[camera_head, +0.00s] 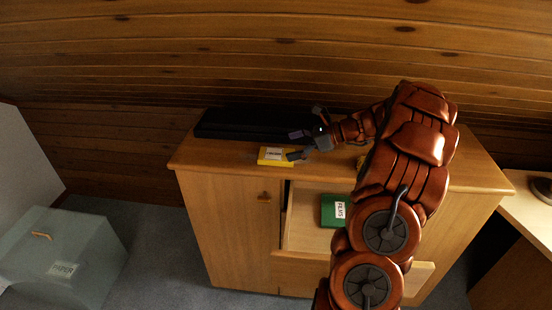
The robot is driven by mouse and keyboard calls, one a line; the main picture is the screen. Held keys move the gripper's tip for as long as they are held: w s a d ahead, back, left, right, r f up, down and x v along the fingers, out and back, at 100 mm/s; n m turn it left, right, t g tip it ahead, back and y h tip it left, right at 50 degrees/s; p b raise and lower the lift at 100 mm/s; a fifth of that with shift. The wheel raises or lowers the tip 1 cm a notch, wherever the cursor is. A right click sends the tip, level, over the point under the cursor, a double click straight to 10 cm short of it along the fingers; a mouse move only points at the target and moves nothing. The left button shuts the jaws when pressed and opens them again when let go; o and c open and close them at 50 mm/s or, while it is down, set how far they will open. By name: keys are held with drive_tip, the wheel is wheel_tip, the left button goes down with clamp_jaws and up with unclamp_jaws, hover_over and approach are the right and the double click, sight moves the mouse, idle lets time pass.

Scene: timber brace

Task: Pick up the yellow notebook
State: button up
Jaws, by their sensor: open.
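The yellow notebook (275,156) lies on top of the wooden cabinet (215,160), near its front edge. It has a white label with dark print too small to read. My gripper (293,145) is open, with its two dark fingers pointing left. The lower finger is close to the right end of the notebook and the upper one is behind it. I cannot tell whether the finger touches the notebook. My arm hides part of the cabinet top to the right.
A black flat object (245,124) lies along the back of the cabinet top, close behind the notebook. An open drawer (305,230) holds a green labelled item (333,210). A grey-green labelled box (65,255) stands at lower left. A desk (535,215) stands at right.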

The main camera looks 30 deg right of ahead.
sight(268, 153)
drive_tip(key=shift+w+d+f, duration=0.1)
drive_tip(key=shift+d+f, duration=0.05)
drive_tip(key=shift+d, duration=0.15)
drive_tip(key=shift+w+a+f, duration=0.1)
drive_tip(key=shift+w+a, duration=0.05)
drive_tip(key=shift+p+x, duration=0.7)
drive_tip(key=shift+x, duration=2.8)
drive_tip(key=shift+f, duration=0.2)
drive_tip(key=c, duration=1.2)
drive_tip(key=shift+r, duration=0.1)
